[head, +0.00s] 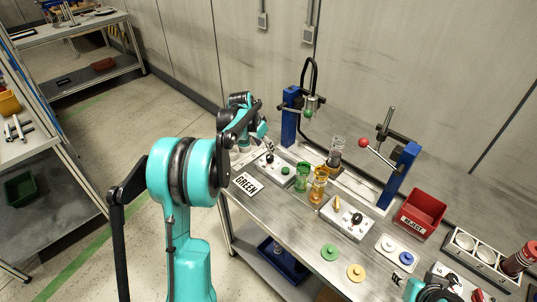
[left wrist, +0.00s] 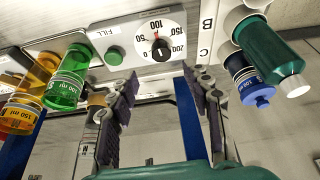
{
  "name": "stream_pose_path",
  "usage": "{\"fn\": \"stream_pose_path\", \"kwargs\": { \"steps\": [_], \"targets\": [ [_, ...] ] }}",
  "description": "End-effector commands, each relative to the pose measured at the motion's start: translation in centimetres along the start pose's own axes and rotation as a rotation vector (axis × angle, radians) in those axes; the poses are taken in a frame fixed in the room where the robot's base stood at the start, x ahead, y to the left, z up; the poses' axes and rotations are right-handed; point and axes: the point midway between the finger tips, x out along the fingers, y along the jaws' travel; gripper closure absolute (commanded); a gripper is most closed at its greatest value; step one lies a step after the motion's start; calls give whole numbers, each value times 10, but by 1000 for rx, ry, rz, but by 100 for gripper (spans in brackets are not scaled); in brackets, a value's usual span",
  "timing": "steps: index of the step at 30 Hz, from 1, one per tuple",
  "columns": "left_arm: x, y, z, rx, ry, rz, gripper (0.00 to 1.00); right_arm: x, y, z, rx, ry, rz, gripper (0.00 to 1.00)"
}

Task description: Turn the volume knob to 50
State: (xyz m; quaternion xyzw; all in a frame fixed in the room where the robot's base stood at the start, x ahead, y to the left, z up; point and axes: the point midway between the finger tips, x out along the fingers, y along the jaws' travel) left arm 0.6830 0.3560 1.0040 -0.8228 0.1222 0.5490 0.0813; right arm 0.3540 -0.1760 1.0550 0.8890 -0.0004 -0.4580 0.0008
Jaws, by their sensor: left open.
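The volume knob (left wrist: 161,49) is black and sits on a round white dial marked 0 to 200 in the left wrist view. A small red mark on it points up, between the 50 and 100 marks as far as I can tell. The knob's control box (head: 290,176) stands at the left end of the bench, with a green button. My left gripper (left wrist: 162,88) is open, its two dark fingers apart below the dial and not touching the knob. In the head view the left gripper (head: 266,143) is over the box's far-left end. My right gripper (head: 400,280) shows only partly at the lower right.
A green FILL button (left wrist: 114,56) is beside the dial. Green (head: 302,178) and amber (head: 318,188) containers stand near the box. A second control box (head: 346,217) and red reject bin (head: 420,214) are to the right.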

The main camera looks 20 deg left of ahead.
Motion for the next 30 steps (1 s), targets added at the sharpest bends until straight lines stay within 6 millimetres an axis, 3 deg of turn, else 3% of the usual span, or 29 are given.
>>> {"fn": "stream_pose_path", "kwargs": {
  "steps": [15, 28, 30],
  "targets": [
    [74, -6, 0, 7, -2, 4, 51, 17, 0, 12, 0, 0, 0, 60],
    [84, -6, 0, 5, -2, 4, 51, 18, 0, 13, 0, 0, 0, 60],
    [84, -6, 0, 5, -2, 4, 69, 18, 0, 13, 0, 0, 0, 60]
  ]
}}
